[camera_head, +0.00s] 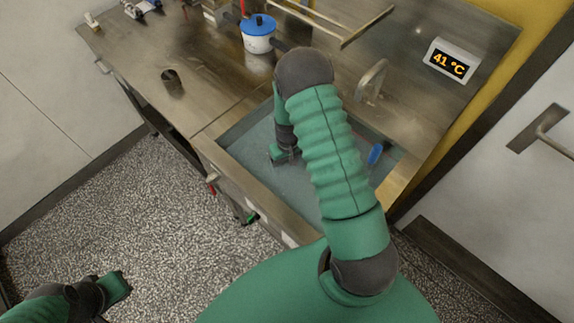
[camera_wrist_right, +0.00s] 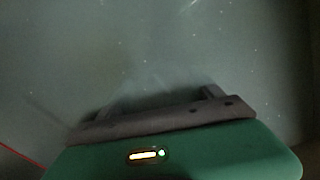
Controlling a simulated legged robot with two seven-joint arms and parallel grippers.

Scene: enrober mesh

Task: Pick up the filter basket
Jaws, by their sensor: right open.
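I cannot make out a filter basket in either view; my right arm hides part of the basin. My right gripper (camera_head: 285,156) reaches down into the sunken basin (camera_head: 240,152) with murky grey-blue liquid. In the right wrist view the right gripper (camera_wrist_right: 158,100) is open, its two fingers apart against a dim grey-green surface with light specks. Nothing shows between the fingers. My left gripper (camera_head: 122,286) hangs low over the floor at lower left, far from the basin; its jaws are too small to read.
A blue-lidded white pot (camera_head: 258,42) stands on the steel counter (camera_head: 130,50) behind the basin. A blue-handled item (camera_head: 375,154) shows at the basin's right. A display (camera_head: 450,63) reads 41 °C. A curved metal spout (camera_head: 372,80) rises behind the basin. A metal rail (camera_head: 368,26) is further back.

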